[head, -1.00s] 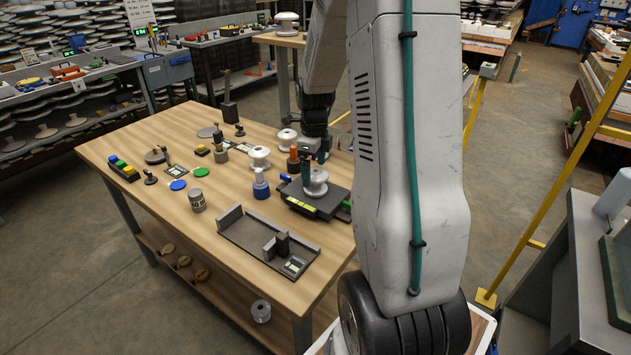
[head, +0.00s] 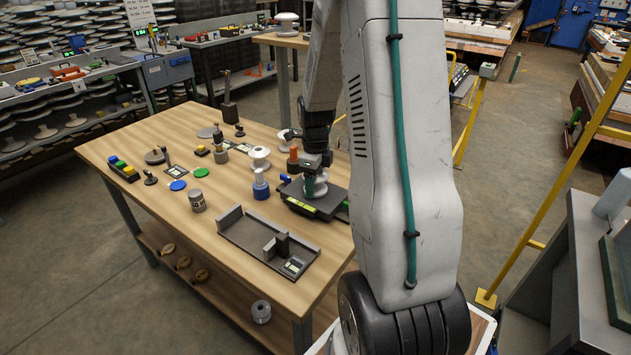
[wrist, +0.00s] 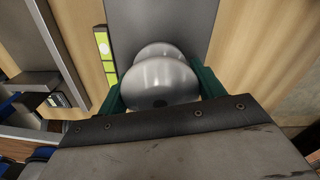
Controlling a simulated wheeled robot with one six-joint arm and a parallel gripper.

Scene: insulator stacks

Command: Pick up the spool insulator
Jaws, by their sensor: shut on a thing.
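The white spool insulator (head: 316,188) stands on a dark flat plate (head: 299,200) near the right side of the wooden table. In the wrist view the spool insulator (wrist: 158,80) is pale and glossy with two rounded flanges, and it sits between the green fingers. My gripper (head: 315,180) is shut on it, one finger on each side. I cannot tell whether the insulator touches the plate.
A grey angled fixture (head: 262,246) lies at the table's front. The wooden table (head: 165,225) has free room at front left.

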